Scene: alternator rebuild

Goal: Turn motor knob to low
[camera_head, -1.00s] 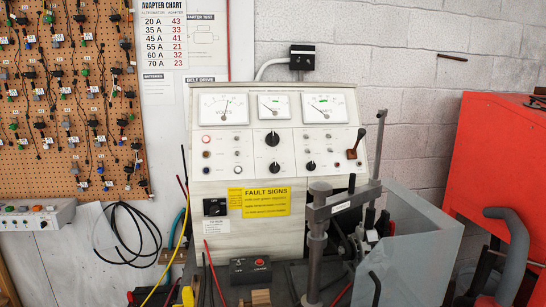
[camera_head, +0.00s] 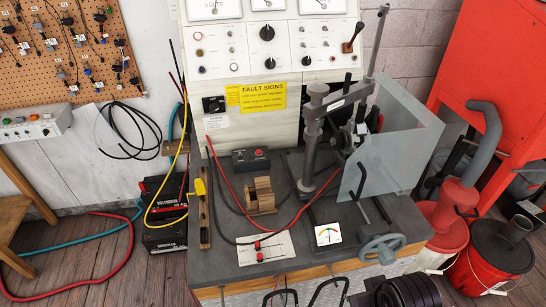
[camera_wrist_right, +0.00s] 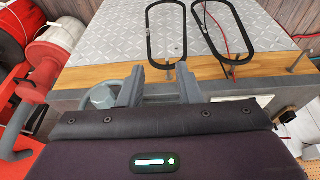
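The white test console (camera_head: 262,120) stands at the back of the bench. A small black square switch with a knob (camera_head: 214,104) is left of the yellow fault-signs label. Its marking is too small to read. Two larger black knobs sit on the console face, an upper one (camera_head: 267,33) and a lower one (camera_head: 268,62). I cannot tell which is the motor knob. My right gripper (camera_wrist_right: 159,88) is open and empty in the wrist view, its fingers apart near the bench's front edge and handwheel. My left gripper is not in view.
A vertical clamp post (camera_head: 311,140), a clear shield (camera_head: 395,140) and a handwheel (camera_head: 383,248) occupy the bench's right side. A black box with a red button (camera_head: 250,158), a wooden block (camera_head: 262,195) and loose cables lie in front of the console.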

